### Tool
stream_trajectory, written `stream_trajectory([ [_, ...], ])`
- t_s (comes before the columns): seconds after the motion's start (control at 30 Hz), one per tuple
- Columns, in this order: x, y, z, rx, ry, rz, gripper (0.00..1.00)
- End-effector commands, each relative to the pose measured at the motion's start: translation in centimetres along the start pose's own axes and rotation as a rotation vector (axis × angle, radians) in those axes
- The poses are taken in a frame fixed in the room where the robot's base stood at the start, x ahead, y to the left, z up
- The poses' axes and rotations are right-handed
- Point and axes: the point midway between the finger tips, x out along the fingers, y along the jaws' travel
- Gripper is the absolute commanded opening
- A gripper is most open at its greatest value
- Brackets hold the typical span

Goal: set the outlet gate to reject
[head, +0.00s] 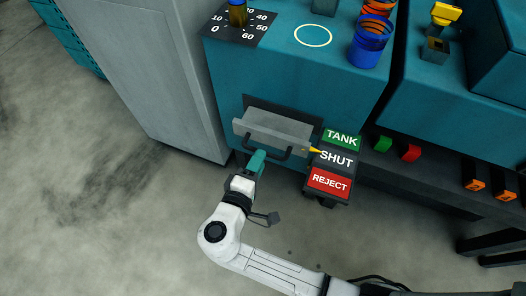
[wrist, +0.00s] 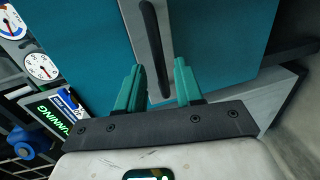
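The outlet gate (head: 275,129) is a grey slab with a black bar handle (head: 281,153) on the front of the teal machine. A yellow pointer (head: 314,149) at its right end is level with the black SHUT label (head: 336,159). The green TANK label (head: 341,139) is above it and the red REJECT label (head: 329,181) below. My gripper (head: 259,158) is at the handle's left part. In the wrist view the teal fingers (wrist: 158,75) are apart, with the handle (wrist: 153,40) running into the gap between them. I cannot tell whether they touch it.
A grey cabinet (head: 150,75) stands left of the gate. Green (head: 383,143) and red (head: 411,153) buttons are to the right of the labels. The wrist view shows gauges (wrist: 41,66), a RUNNING display (wrist: 58,112) and a blue knob (wrist: 25,143). The floor below is clear.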

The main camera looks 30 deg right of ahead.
Motion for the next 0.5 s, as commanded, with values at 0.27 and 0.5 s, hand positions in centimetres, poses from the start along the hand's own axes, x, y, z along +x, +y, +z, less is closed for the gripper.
stream_trajectory([
  [0.27,3.6,-0.1,0.0,-0.001,-0.002,0.000,0.36],
  [0.5,4.3,0.0,0.0,-0.001,0.000,0.000,0.36],
])
